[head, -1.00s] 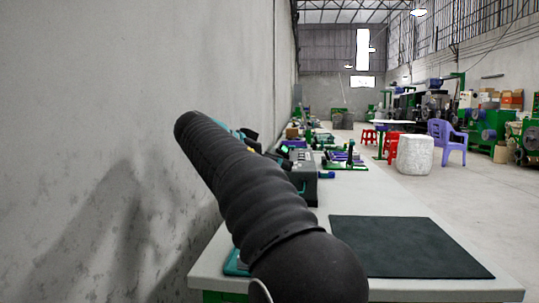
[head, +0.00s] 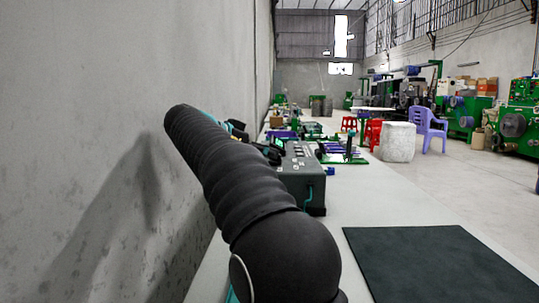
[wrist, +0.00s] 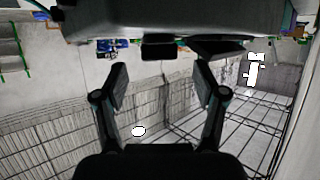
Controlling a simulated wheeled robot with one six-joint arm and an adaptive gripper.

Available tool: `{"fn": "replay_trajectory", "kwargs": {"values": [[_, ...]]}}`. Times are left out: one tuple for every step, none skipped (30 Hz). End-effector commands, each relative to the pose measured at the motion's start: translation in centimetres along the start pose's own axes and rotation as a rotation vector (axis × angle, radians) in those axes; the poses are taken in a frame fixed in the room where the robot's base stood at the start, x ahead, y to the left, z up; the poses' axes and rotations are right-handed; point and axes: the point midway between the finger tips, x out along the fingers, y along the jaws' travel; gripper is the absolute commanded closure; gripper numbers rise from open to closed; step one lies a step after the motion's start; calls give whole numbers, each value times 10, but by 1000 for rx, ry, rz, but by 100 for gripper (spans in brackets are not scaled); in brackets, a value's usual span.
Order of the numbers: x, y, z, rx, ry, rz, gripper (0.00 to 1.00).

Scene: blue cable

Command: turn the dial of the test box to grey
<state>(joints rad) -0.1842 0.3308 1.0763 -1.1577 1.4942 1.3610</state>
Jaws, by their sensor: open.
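The test box (head: 303,182), a dark grey case with pale markings on top, stands on the bench just right of my arm in the head view. My arm hides its left part, and I cannot make out the dial or its setting. In the wrist view a grey body, likely the same box (wrist: 180,18), fills the top edge, with dark parts below it. My gripper (wrist: 162,84) is open and empty, its two fingers apart below that body. It does not appear to touch it. In the head view my arm mostly hides the gripper.
A dark mat (head: 425,262) lies on the pale bench (head: 345,205) at the front right. Green-based equipment (head: 345,150) stands farther along the bench. A concrete wall (head: 90,120) runs close on the left. Red stools (head: 373,132) and a purple chair (head: 430,128) stand beyond the bench.

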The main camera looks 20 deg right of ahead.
Motion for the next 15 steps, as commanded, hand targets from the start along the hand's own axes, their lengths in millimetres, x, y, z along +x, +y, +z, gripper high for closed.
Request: {"fn": "replay_trajectory", "kwargs": {"values": [[8, 1, 0, 0, -1, 3, 29], [12, 1, 1, -1, -1, 3, 29], [17, 1, 0, 0, -1, 3, 29], [21, 1, 0, 0, -1, 4, 29], [23, 1, 0, 0, -1, 4, 29], [26, 1, 0, 0, -1, 3, 29], [28, 1, 0, 0, -1, 2, 29], [30, 0, 0, 0, -1, 1, 29], [31, 0, 0, 0, -1, 1, 29], [32, 0, 0, 0, -1, 1, 29], [32, 0, 0, 0, -1, 1, 29], [33, 0, 0, 0, -1, 1, 29], [33, 0, 0, 0, -1, 1, 29], [33, 0, 0, 0, -1, 1, 29], [33, 0, 0, 0, -1, 1, 29]]}}
